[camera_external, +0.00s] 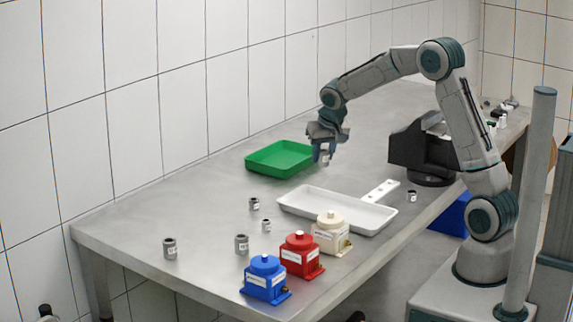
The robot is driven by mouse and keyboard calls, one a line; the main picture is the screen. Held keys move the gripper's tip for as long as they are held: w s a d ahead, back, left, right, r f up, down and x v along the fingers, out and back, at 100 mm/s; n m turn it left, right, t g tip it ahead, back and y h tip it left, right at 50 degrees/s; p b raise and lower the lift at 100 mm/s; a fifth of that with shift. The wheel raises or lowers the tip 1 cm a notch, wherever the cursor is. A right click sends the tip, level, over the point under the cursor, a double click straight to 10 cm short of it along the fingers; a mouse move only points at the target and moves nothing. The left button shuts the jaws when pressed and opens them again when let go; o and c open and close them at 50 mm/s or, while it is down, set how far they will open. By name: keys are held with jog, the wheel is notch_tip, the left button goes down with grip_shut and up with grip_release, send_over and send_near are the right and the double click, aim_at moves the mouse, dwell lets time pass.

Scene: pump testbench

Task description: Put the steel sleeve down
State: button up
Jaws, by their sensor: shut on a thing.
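My gripper (324,155) is above the far part of the table, at the right edge of the green tray. It points down and is shut on a small grey steel sleeve (325,159). Only the lower part of the sleeve shows below the fingers. I cannot tell how high it is above the table (345,178). Several similar small metal cylinders stand on the table, among them ones at the left (170,248), in the middle (254,204) and near the blue pump (242,244).
The green tray (270,171) looks empty. A white tray (300,208) lies nearer, with a white plate with holes (381,191) behind it. Blue (265,281), red (300,257) and cream (331,234) pumps stand at the front edge. A black device (418,150) stands right.

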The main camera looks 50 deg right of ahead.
jog(key=shift+w+a+f, duration=0.85)
jog(key=shift+w+a, duration=0.05)
jog(key=shift+a, duration=0.15)
jog(key=shift+f+p, duration=0.45)
jog(key=shift+f, duration=1.5)
jog(key=shift+f, duration=0.2)
jog(key=o, duration=1.1)
